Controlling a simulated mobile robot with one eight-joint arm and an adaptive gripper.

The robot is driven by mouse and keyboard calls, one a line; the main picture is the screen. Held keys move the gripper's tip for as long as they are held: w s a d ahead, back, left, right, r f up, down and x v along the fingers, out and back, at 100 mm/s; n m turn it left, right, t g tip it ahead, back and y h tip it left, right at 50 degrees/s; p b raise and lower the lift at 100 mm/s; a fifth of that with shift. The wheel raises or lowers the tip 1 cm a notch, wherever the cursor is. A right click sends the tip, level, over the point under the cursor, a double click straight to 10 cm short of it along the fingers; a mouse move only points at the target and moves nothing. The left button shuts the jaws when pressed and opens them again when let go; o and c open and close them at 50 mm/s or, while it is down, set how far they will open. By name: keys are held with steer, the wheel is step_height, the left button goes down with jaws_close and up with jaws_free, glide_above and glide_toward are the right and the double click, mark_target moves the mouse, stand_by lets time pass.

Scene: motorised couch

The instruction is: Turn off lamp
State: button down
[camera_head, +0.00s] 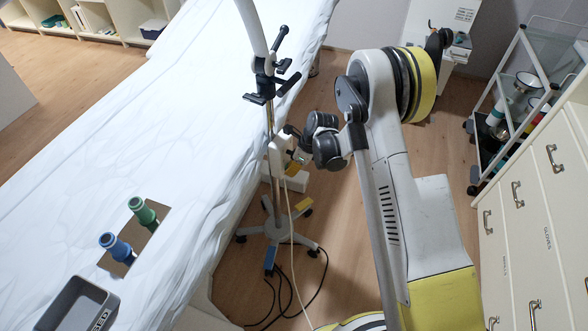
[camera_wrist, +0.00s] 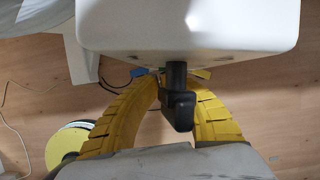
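The lamp's stand shows in the head view: a thin upright pole (camera_head: 268,118) beside the couch, on a wheeled base (camera_head: 277,228). A white box (camera_head: 277,158) is fixed to the pole. The lamp's head is outside the picture, so I cannot tell whether it is lit. My gripper (camera_head: 290,164) is at the white box, its fingers mostly hidden. In the wrist view the white box (camera_wrist: 190,25) fills the top, and a black switch-like part (camera_wrist: 178,105) hangs below it. My yellow fingers (camera_wrist: 176,80) are open on either side of this part; contact with the right one is unclear.
The white-covered couch (camera_head: 110,140) runs along the left, with a green bottle (camera_head: 142,211), a blue bottle (camera_head: 112,244) and a grey tray (camera_head: 75,305). Drawers (camera_head: 530,220) and a trolley (camera_head: 510,120) stand right. Cables (camera_head: 290,285) lie on the floor by the base.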

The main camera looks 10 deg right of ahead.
steer(key=shift+w+d, duration=0.5)
stand_by(0.3)
steer(key=s+d+r+p, duration=0.2)
steer(key=d+r+p, duration=0.2)
steer(key=d+r, duration=0.3)
steer(key=shift+a+v, duration=0.2)
steer(key=shift+v, duration=1)
steer(key=shift+w+r, duration=0.1)
